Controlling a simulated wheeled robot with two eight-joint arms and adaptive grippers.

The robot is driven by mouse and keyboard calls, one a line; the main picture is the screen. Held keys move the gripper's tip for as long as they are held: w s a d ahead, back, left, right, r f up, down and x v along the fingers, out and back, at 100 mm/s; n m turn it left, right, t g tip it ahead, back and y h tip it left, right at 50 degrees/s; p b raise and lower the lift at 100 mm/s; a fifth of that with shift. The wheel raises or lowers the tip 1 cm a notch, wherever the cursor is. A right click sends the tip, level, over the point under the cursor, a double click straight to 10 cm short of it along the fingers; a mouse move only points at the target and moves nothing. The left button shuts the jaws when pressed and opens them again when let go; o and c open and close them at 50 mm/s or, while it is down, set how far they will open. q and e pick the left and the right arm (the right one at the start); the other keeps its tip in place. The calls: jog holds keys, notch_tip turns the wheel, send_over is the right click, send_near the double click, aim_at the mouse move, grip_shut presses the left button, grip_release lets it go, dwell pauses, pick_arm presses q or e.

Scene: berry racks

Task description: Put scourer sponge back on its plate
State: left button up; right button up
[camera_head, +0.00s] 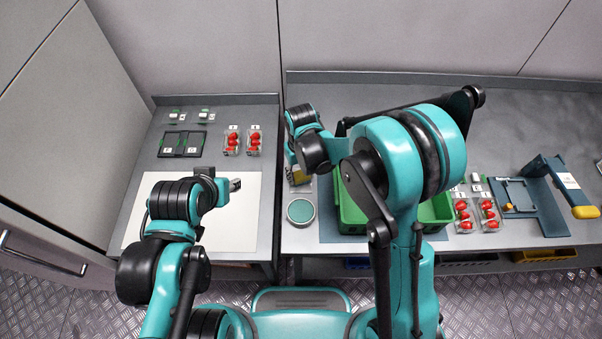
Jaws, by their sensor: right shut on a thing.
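My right gripper (296,160) is at the left end of the right counter. It is shut on the scourer sponge (298,177), a small yellow block showing just below the gripper. The gripper and wrist hide most of the sponge. A pale edge shows around the sponge's lower side; I cannot tell whether it is the plate or whether the sponge touches it. My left gripper (236,185) is over the white mat, apart from the sponge; its fingers are too small to tell open from shut.
A round tub with a teal inside (301,211) stands just below the sponge. A green crate (350,213) is to its right, partly behind my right arm. Clear berry punnets (464,216) and a blue fixture (545,197) are farther right. The white mat (240,225) has bare room.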

aim_at(301, 174)
jog(key=shift+f, duration=0.15)
jog(key=o, duration=1.2)
notch_tip(301, 174, up, 12)
jog(key=p, duration=0.3)
jog(key=s+d+r+m+t, duration=0.1)
jog(key=s+d+r+t, duration=0.1)
jog(key=d, duration=0.4)
jog(key=s+d+r+m+t, duration=0.2)
jog(key=s+d+r, duration=0.2)
jog(key=s+d, duration=0.2)
jog(key=s+d+r+m+t, duration=0.1)
jog(key=s+d+r+t, duration=0.2)
jog(key=s+d, duration=0.2)
jog(key=shift+s+d+m, duration=0.3)
jog(key=shift+d, duration=0.1)
